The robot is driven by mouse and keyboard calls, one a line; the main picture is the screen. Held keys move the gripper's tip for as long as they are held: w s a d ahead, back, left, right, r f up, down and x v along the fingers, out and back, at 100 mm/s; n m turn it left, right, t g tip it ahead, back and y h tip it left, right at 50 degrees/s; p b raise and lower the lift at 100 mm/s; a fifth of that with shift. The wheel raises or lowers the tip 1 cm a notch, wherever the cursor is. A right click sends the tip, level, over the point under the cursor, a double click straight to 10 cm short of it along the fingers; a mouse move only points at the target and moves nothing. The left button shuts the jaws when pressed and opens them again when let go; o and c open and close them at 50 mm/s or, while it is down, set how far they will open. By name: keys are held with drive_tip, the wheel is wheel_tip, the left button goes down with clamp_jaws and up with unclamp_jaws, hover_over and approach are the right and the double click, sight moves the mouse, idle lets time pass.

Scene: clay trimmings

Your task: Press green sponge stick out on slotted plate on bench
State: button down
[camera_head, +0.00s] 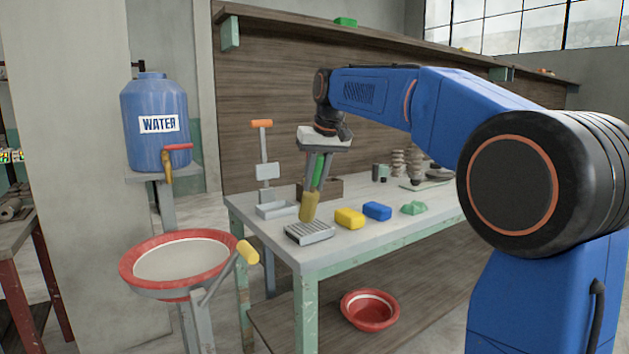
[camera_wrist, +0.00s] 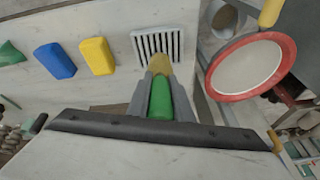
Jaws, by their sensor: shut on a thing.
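My gripper (camera_head: 316,172) points down over the bench (camera_head: 270,225) and is shut on the green handle of the sponge stick (camera_wrist: 160,98). The stick's yellow sponge end (camera_head: 309,207) hangs below the fingers. The grey slotted plate (camera_head: 310,233) lies near the bench's front left corner. In the wrist view the sponge tip overlaps the near edge of the slotted plate (camera_wrist: 150,40). In the head view the sponge is at the plate's back edge; I cannot tell whether it touches.
A yellow block (camera_head: 349,218), a blue block (camera_head: 377,211) and a green lump (camera_head: 414,208) lie right of the plate. A grey stand with an orange top (camera_head: 262,124) is behind it. A red-rimmed basin (camera_head: 130,265) stands off the bench's left side.

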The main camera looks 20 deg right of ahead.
drive_tip(key=shift+f, duration=0.6)
idle(1.0)
drive_tip(key=shift+r, duration=3.55)
